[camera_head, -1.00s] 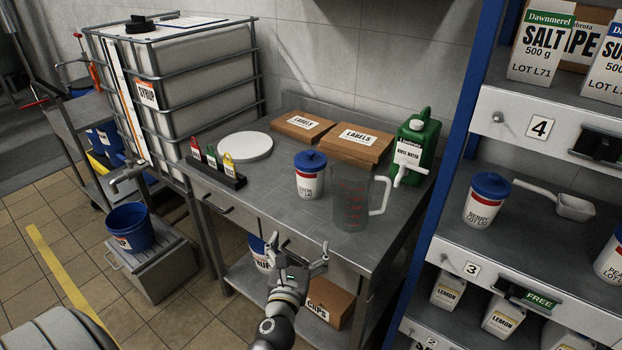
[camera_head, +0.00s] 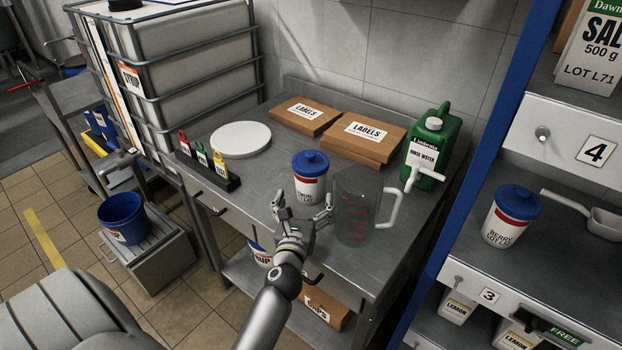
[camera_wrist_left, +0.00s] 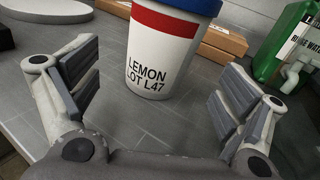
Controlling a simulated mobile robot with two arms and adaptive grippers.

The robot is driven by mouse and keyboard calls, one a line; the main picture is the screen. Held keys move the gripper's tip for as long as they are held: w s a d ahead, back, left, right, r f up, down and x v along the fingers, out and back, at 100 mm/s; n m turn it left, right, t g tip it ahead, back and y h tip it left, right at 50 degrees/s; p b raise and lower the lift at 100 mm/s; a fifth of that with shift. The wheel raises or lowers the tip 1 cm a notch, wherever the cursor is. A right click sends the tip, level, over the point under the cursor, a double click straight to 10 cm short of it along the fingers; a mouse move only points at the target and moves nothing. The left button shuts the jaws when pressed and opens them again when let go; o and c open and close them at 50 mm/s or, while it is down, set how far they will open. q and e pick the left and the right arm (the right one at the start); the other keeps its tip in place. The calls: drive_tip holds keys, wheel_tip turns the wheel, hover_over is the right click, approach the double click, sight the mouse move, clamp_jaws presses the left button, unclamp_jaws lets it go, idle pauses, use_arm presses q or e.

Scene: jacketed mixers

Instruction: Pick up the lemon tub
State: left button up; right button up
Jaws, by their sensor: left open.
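The lemon tub (camera_head: 310,181) is white with a red band and a blue lid. It stands upright on the steel table (camera_head: 262,187). In the left wrist view the tub (camera_wrist_left: 158,62) reads "LEMON LOT L47". My left gripper (camera_head: 303,212) is open just in front of the tub, with its fingers spread. In the wrist view the gripper (camera_wrist_left: 155,95) has one finger on each side, and the tub is ahead of and between them, not gripped. My right gripper is not in view.
A clear measuring jug (camera_head: 358,217) stands close to the right of the tub. Label boxes (camera_head: 307,116) lie behind, with a green jerrycan (camera_head: 430,150) at the back right.

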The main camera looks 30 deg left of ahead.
sight(308, 191)
use_arm(q)
drive_tip(key=x, duration=0.2)
drive_tip(key=shift+w+a, duration=0.1)
drive_tip(key=shift+w, duration=0.25)
drive_tip(key=shift+w+a+f, duration=0.1)
drive_tip(key=shift+w+a, duration=0.05)
drive_tip(key=shift+w, duration=0.15)
drive_tip(key=shift+w+a, duration=0.2)
drive_tip(key=shift+w, duration=0.3)
drive_tip(key=x, duration=0.3)
drive_tip(key=shift+w, duration=0.25)
drive_tip(key=shift+w+a, duration=0.1)
drive_tip(key=shift+w, duration=0.25)
drive_tip(key=shift+s, duration=0.1)
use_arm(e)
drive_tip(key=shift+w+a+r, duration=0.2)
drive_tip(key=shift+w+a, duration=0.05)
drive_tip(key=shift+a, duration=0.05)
use_arm(q)
drive_tip(key=shift+c, duration=1.1)
drive_tip(key=c, duration=1.2)
drive_tip(key=shift+c, duration=0.3)
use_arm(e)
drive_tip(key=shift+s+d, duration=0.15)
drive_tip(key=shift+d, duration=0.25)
